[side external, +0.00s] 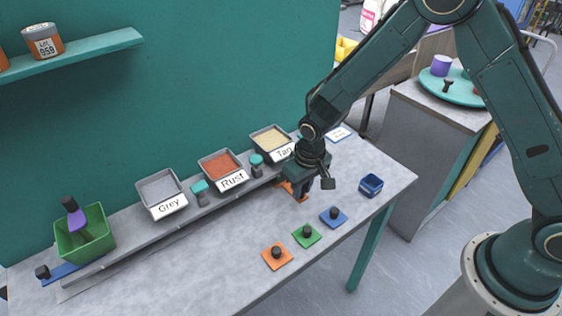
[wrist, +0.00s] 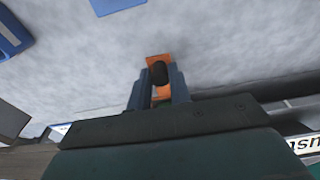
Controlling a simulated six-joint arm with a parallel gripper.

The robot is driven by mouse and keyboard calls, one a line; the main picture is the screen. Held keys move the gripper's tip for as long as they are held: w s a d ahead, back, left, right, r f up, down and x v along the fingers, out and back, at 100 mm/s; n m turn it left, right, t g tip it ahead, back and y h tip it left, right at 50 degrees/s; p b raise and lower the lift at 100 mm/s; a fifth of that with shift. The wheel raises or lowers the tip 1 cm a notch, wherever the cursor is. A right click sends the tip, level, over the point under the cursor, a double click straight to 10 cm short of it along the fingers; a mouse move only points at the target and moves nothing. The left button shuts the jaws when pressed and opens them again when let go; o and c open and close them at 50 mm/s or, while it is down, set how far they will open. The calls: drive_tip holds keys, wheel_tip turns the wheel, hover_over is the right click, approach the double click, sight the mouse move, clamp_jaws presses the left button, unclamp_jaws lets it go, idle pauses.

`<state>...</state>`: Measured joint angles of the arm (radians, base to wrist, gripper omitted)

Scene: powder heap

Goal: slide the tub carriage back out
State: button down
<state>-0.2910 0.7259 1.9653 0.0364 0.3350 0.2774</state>
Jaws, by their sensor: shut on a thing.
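The green tub (side external: 98,224) stands at the far left end of the long grey rail, with a black-handled purple tool (side external: 76,219) in it. Under it is a blue carriage strip (side external: 64,270) with a black knob (side external: 42,272) at its left end. My gripper (side external: 297,190) is far to the right, low over the table below the Tan tray. In the wrist view, its two fingers are shut on the black knob (wrist: 158,74) of an orange plate (wrist: 157,60). The tub is out of the wrist view. My gripper hides much of the plate in the side view.
Trays marked Grey (side external: 157,188), Rust (side external: 217,163) and Tan (side external: 269,138) line the wall behind the rail. Orange (side external: 268,262), green (side external: 314,240) and blue (side external: 343,219) knobbed plates lie along the front. A small blue container (side external: 371,185) stands right.

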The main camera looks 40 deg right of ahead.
drive_tip(key=shift+d, duration=8.5)
drive_tip(key=c, duration=1.4)
unclamp_jaws()
drive_tip(key=shift+d, duration=0.1)
drive_tip(key=shift+r, duration=0.15)
wheel_tip(320, 180, up, 7)
drive_tip(key=shift+r, duration=0.15)
